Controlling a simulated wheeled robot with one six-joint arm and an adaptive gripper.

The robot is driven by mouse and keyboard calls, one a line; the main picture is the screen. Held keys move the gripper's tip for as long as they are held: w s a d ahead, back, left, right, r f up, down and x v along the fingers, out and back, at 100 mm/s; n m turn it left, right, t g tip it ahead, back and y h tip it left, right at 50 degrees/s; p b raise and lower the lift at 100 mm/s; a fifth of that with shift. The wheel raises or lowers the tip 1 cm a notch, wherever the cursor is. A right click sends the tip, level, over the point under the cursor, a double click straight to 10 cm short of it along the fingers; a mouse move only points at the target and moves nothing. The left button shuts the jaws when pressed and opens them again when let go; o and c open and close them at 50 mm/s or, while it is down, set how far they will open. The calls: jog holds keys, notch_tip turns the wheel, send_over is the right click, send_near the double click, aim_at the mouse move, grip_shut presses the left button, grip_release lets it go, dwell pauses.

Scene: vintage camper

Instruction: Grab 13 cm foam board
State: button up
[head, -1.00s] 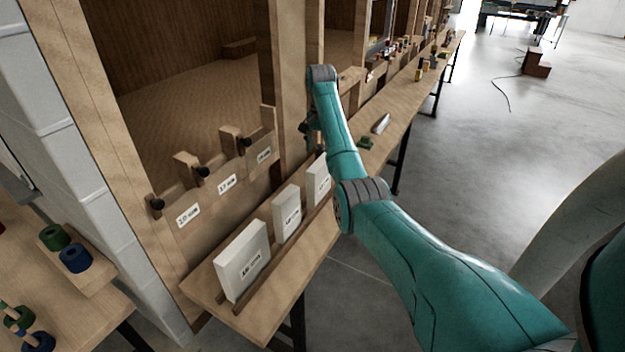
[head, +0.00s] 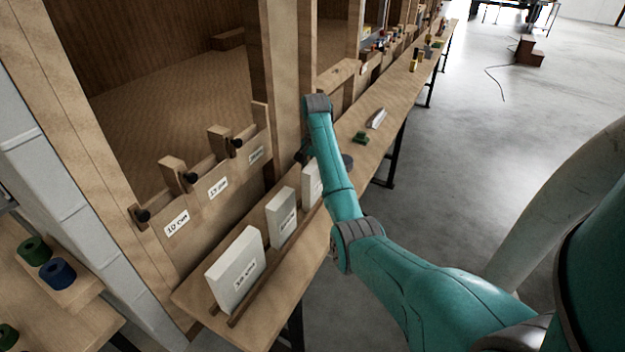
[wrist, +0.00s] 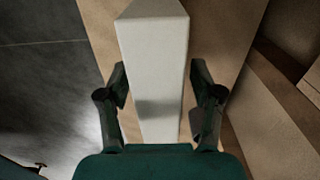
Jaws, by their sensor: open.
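Three white foam boards stand in a row on a narrow wooden ledge: the largest at left (head: 236,270), a middle one (head: 282,217) and the smallest at right (head: 311,182), partly hidden by my arm. Their printed labels are too blurred to read surely. My gripper (wrist: 158,75) is open. In the head view it is mostly hidden by my arm, near the smallest board. In the wrist view a white board (wrist: 153,45) lies between the two fingers, with a visible gap on the right side; it appears to be the smallest one.
A wooden strip (head: 270,275) runs along the ledge in front of the boards. Behind is a wooden panel with labelled tabs and black knobs (head: 190,177). A bench (head: 400,105) with small items extends back right. Open floor lies to the right.

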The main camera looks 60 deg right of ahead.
jog(key=shift+f, duration=0.1)
jog(key=c, duration=1)
jog(key=shift+c, duration=0.2)
